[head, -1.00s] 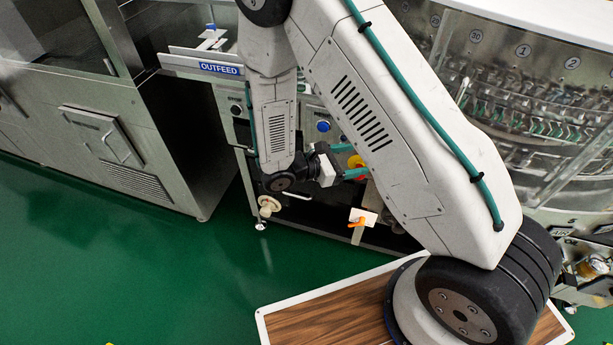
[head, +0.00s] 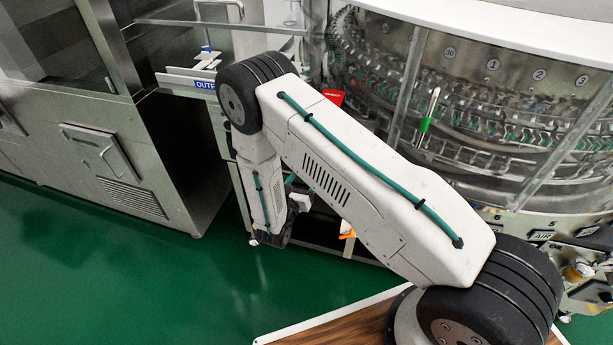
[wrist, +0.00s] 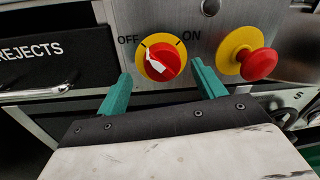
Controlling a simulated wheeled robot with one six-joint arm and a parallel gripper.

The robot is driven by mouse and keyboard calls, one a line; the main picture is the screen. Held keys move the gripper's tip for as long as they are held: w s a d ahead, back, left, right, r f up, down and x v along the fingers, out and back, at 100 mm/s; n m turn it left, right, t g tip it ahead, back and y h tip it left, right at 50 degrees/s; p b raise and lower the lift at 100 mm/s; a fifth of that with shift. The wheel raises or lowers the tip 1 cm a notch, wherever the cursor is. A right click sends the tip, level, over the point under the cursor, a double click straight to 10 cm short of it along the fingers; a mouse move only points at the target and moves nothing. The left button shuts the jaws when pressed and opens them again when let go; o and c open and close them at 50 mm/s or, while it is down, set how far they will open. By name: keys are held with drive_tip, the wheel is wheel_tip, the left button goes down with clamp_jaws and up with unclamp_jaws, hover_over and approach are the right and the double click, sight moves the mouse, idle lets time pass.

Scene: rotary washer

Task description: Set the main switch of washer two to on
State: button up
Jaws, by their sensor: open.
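The main switch (wrist: 171,63) is a red rotary knob on a yellow plate in the wrist view. Its white pointer is tilted up and left, toward the OFF label; the ON label is at the upper right. My gripper (wrist: 160,72) is open, its two green fingers on either side of the knob's lower part with nothing between them. Whether the fingertips reach level with the knob or touch it, I cannot tell. In the head view my arm hides the switch and most of the gripper.
A red mushroom button (wrist: 258,64) on a yellow plate stands close right of the switch. A black REJECTS drawer (wrist: 45,52) with a metal handle is at the left. An orange-handled valve (head: 348,235) sits low beside my arm. Green floor lies open in front.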

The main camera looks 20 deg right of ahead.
drive_tip(key=shift+x, duration=1.25)
drive_tip(key=shift+d, duration=0.1)
drive_tip(key=c, duration=1)
drive_tip(key=shift+m, duration=0.4)
drive_tip(key=m+y, duration=0.1)
drive_tip(key=m, duration=0.7)
drive_tip(key=m+y, duration=0.1)
drive_tip(key=m, duration=0.6)
drive_tip(key=shift+s+d+r+m, duration=0.15)
drive_tip(key=shift+m, duration=0.25)
drive_tip(key=shift+o, duration=0.2)
drive_tip(key=shift+m, duration=0.3)
